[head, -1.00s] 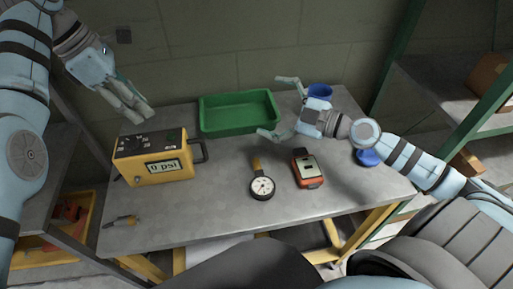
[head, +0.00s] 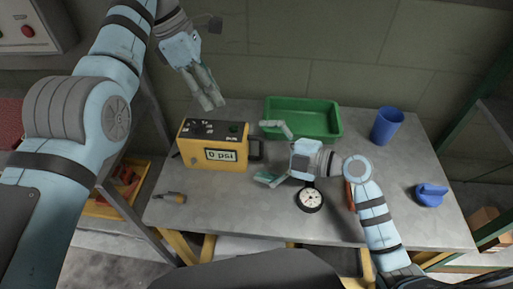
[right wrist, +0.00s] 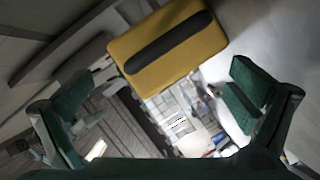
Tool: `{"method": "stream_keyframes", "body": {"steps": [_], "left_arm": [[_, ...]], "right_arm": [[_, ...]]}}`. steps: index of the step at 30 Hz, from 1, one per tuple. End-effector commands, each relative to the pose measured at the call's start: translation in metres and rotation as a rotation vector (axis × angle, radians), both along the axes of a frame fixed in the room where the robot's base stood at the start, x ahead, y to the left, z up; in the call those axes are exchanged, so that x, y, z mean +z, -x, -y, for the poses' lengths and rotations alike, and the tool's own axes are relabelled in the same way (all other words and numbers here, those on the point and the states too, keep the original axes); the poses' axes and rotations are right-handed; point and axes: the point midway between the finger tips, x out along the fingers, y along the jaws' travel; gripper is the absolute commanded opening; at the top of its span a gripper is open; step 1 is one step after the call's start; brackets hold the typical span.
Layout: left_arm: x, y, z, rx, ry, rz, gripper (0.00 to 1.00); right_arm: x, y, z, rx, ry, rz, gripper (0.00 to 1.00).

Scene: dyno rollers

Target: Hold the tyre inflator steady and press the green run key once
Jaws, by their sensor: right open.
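The yellow tyre inflator (head: 213,155) stands upright at the left of the bench; its display reads 0 psi. In the right wrist view the inflator (right wrist: 190,60) and handle (right wrist: 168,45) lie ahead between the open fingers (right wrist: 160,92). My left gripper (head: 213,104) hangs above and behind the inflator, fingers close together; its opening is unclear.
A green tray (head: 303,103) stands behind my right gripper. A dial gauge (head: 310,201) lies in front of it. A red device (head: 349,196) is mostly hidden by my right arm. A blue cup (head: 387,126) and blue object (head: 430,195) are at right, a small tool (head: 170,197) front left.

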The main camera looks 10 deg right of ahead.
Motion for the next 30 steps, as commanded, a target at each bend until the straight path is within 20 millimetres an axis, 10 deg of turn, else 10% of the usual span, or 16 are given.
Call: {"method": "stream_keyframes", "body": {"steps": [12,30], "left_arm": [[0.0000,0.0000,0.0001,0.000,0.000,0.000,0.33],[-0.0001,0.0000,0.0000,0.000,0.000,0.000,0.33]], "right_arm": [[-0.0042,-0.0109,-0.0146,0.001,0.001,0.000,1.00],[-0.0058,-0.0103,-0.0143,0.001,0.002,-0.003,0.04]]}}
